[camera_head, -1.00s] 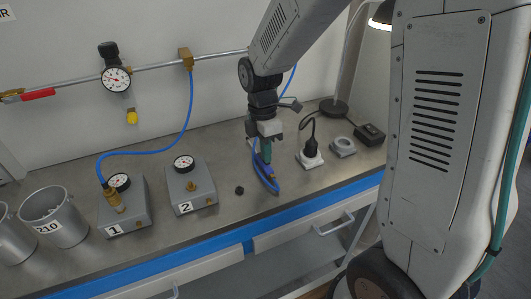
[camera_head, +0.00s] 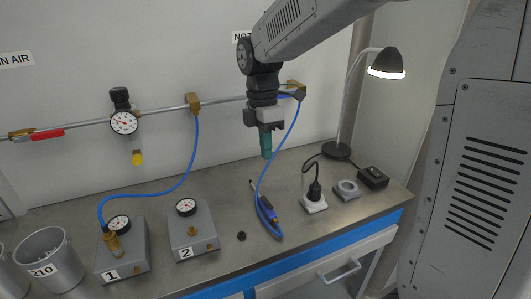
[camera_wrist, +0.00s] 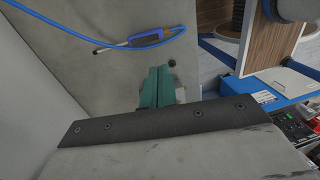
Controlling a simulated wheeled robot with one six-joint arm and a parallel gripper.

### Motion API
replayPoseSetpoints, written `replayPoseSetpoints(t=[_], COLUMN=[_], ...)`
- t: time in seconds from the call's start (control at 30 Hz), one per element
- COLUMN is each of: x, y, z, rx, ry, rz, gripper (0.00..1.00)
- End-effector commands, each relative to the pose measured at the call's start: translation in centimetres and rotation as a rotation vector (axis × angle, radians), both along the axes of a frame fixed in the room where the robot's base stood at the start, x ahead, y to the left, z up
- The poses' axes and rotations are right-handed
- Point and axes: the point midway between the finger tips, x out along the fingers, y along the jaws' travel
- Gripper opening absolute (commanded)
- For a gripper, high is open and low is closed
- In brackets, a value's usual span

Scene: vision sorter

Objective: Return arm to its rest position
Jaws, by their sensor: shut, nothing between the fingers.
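My gripper (camera_head: 267,155) hangs above the workbench in the head view, its green fingers pointing down. It is shut and empty. In the wrist view the green fingers (camera_wrist: 156,88) lie together over the bench top. A blue tool with a thin pale tip (camera_head: 266,208) lies on the bench below my gripper, joined to a blue hose. The tool also shows at the top of the wrist view (camera_wrist: 146,39), apart from the fingers.
Grey box 1 (camera_head: 133,262) and box 2 (camera_head: 205,222) with gauges stand left. A metal bucket (camera_head: 35,245) stands far left. A socket with a black plug (camera_head: 314,203), a grey ring (camera_head: 347,190), a black box (camera_head: 373,177) and a lit lamp (camera_head: 386,62) stand right. A pipe runs along the wall.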

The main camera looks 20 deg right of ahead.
Motion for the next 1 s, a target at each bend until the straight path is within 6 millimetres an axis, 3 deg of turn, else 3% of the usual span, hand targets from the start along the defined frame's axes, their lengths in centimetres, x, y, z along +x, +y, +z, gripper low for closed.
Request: replayPoseSetpoints(t=[0.37, 0.57, 0.77, 1.0], x=[0.0, -0.7, -5.8, -14.6], y=[0.0, 0.0, -0.8, -2.2], z=[-0.1, -0.8, -0.6, 0.9], rx=[-0.002, -0.042, -0.124, -0.166], ry=[0.0, 0.018, 0.02, -0.049], rz=[-0.011, -0.238, -0.683, -1.226], gripper=[0.0, 0.0, 0.0, 0.0])
